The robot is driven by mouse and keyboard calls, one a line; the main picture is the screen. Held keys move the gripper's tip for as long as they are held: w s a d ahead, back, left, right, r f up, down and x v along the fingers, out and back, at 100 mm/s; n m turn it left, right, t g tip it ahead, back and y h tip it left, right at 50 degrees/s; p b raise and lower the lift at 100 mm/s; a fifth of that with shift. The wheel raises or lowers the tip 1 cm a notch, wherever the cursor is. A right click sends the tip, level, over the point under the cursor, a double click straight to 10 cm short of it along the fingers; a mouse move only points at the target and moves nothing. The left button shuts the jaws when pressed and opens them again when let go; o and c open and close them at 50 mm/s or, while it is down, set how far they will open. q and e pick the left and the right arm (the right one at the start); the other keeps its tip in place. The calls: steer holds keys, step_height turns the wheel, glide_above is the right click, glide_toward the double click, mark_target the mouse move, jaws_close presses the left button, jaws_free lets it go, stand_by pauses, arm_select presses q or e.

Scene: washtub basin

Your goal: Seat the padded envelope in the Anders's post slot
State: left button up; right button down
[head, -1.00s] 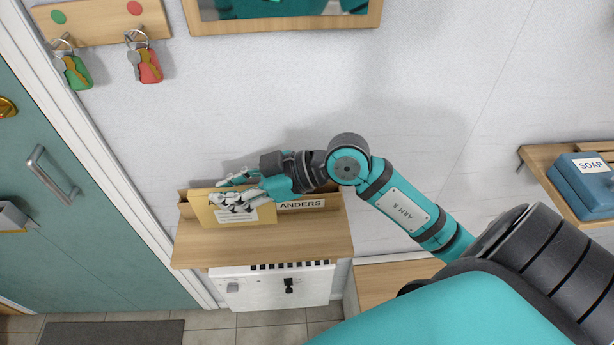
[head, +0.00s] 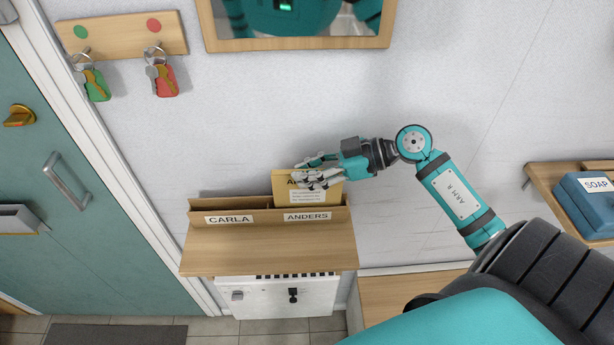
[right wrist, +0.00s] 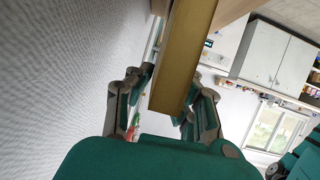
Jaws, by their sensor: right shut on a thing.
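The padded envelope (head: 283,193) is yellow-tan with a white address label. It stands roughly upright at the right half of the wooden post holder, over the ANDERS post slot (head: 306,216). Its lower edge meets the top of the front board and seems to be behind it; how deep it sits is hidden. My right gripper (head: 308,175) is shut on the envelope's upper right part. In the right wrist view the envelope (right wrist: 182,60) shows edge-on between the fingers. My left gripper is not in view.
The CARLA slot (head: 229,219) is to the left and looks empty. The holder is on a wooden shelf (head: 265,250) with a clear front. Key hooks (head: 125,35) and a mirror (head: 295,43) hang above. A blue SOAP box (head: 585,205) stands far right.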

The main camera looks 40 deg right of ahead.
mark_target(307, 206)
steer(key=shift+f, duration=1.1)
steer(key=shift+f, duration=0.3)
steer(key=shift+f+p, duration=0.3)
steer(key=c, duration=1.2)
jaws_free()
steer(key=shift+c, duration=0.2)
steer(key=shift+r, duration=0.35)
steer(key=b+v, duration=0.3)
steer(key=v, duration=0.9)
steer(key=shift+r, duration=0.3)
